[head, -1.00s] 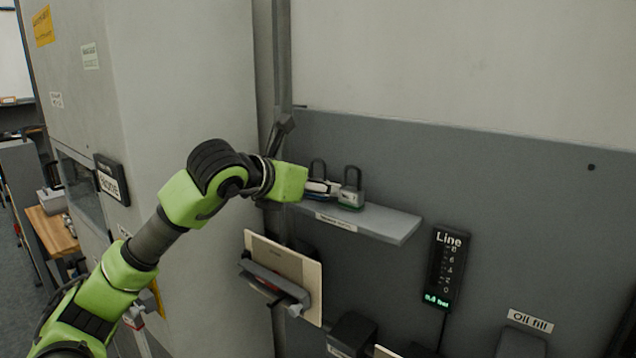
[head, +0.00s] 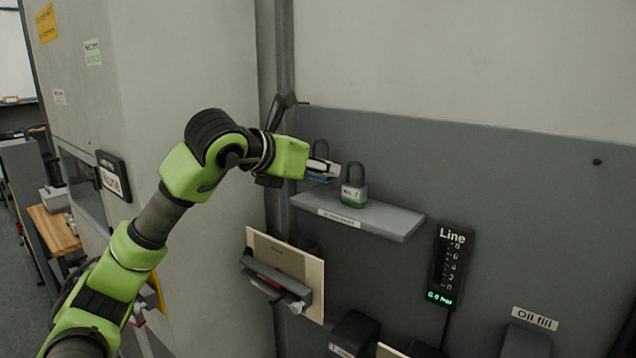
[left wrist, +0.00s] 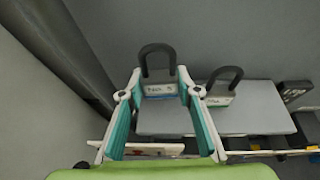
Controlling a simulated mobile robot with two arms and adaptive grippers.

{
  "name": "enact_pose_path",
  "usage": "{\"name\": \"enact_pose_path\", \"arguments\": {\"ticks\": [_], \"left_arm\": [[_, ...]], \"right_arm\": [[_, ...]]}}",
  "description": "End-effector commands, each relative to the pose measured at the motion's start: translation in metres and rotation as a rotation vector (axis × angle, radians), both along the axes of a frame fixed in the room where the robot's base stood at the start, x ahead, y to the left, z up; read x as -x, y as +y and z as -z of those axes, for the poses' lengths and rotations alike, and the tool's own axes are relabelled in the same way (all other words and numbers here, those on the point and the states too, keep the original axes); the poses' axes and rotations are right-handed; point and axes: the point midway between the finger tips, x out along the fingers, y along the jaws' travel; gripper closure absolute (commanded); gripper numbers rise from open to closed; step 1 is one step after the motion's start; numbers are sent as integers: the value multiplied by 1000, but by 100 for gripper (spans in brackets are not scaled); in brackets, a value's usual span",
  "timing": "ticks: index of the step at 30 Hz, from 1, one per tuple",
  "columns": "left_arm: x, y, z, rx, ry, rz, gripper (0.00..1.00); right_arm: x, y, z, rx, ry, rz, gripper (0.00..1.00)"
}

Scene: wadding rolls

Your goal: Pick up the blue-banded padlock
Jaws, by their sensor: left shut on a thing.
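The blue-banded padlock (left wrist: 159,88) is grey with a dark shackle pointing up. It sits between the fingertips of my left gripper (left wrist: 160,93), which is shut on it. In the head view, the left gripper (head: 322,169) holds this padlock a little above the left end of the grey shelf (head: 390,222). The fingers hide most of its body, but its shackle (head: 320,147) and a bit of blue show. A second padlock with a green band (head: 354,190) stands upright on the shelf, just right of the held one. My right gripper is out of view.
A grey pole (head: 284,60) and a large cabinet (head: 190,130) stand close on the left. Below the shelf are a clipboard-like panel (head: 285,258) and a black Line gauge (head: 448,265). The wall above the shelf is clear.

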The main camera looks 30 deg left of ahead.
Motion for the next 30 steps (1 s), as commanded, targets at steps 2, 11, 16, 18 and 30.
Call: {"name": "enact_pose_path", "arguments": {"ticks": [2, 11, 16, 18, 30], "left_arm": [[17, -4, -22, -1, -15, 2, 94], [80, -21, -73, -3, -12, 0, 94], [111, -29, -88, -3, -9, 1, 94], [120, -32, -92, -2, -8, 1, 94], [135, -36, -99, 0, -2, 0, 94]], "right_arm": [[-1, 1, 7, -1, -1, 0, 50], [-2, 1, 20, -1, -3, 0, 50], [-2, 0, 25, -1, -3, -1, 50], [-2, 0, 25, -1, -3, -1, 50], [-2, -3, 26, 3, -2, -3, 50]]}}
